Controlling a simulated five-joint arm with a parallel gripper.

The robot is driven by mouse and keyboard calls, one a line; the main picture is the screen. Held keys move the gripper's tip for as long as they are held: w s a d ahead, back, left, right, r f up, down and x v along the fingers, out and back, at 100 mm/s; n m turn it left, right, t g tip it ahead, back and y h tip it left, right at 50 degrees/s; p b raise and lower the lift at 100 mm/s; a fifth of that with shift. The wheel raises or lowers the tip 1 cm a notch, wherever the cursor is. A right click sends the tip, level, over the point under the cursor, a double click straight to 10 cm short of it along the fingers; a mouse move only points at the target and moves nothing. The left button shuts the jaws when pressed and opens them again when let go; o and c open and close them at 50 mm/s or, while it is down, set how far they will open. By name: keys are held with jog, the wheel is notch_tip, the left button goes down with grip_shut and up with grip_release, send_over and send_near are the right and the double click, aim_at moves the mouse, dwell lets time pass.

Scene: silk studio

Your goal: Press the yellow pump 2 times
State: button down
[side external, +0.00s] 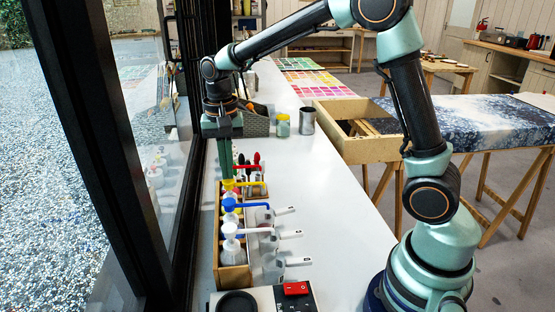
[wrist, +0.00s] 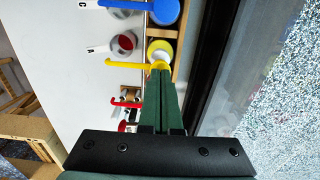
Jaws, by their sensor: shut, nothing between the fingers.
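The yellow pump (side external: 231,184) stands in a wooden rack in the side external view, between the blue pump (side external: 233,205) and a red pump (side external: 243,169). Its yellow nozzle (wrist: 118,65) shows in the wrist view, pointing left. My gripper (side external: 227,177) is shut and empty, pointing down right over the yellow pump's head. In the wrist view its green fingertips (wrist: 160,70) overlap the pump head and hide part of it. I cannot tell whether the tips touch it.
A white pump (side external: 230,230) stands nearest in the wooden rack (side external: 234,277). Small cups with white handles (side external: 290,234) sit along its right side. A dark window frame (side external: 186,190) runs close on the left. The white table (side external: 327,195) is clear to the right.

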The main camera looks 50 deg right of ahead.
jog(key=shift+f, duration=0.9)
jog(key=shift+r, duration=1.05)
jog(key=shift+f, duration=0.95)
dwell(0.8)
jog(key=shift+r, duration=0.95)
jog(key=shift+r, duration=1.5)
